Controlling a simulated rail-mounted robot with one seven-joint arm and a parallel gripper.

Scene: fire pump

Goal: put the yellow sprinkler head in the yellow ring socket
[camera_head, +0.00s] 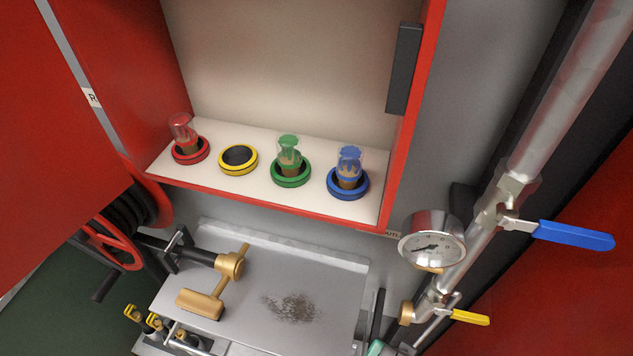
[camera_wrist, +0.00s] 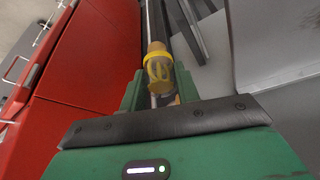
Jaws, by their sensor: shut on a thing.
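The yellow sprinkler head (camera_wrist: 159,68) is held upright in the picture between the green fingers of my gripper (camera_wrist: 159,88) in the wrist view. It has a tan tip, a yellow band and a yellow cage. Its lower end is hidden by the fingers and the gripper body. The yellow ring socket (camera_head: 238,172) is on the white cabinet shelf in the head view, second from left, with an empty dark opening. I cannot make out the sprinkler head in the head view, and the gripper is not clearly seen there.
Red (camera_head: 190,157), green (camera_head: 290,181) and blue (camera_head: 348,192) ring sockets on the shelf each hold a sprinkler head. The red one leans. Below, a metal tray (camera_head: 335,275) bears a brass fitting (camera_head: 202,303). A gauge (camera_head: 432,238) and pipe with a blue lever (camera_head: 573,235) stand right.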

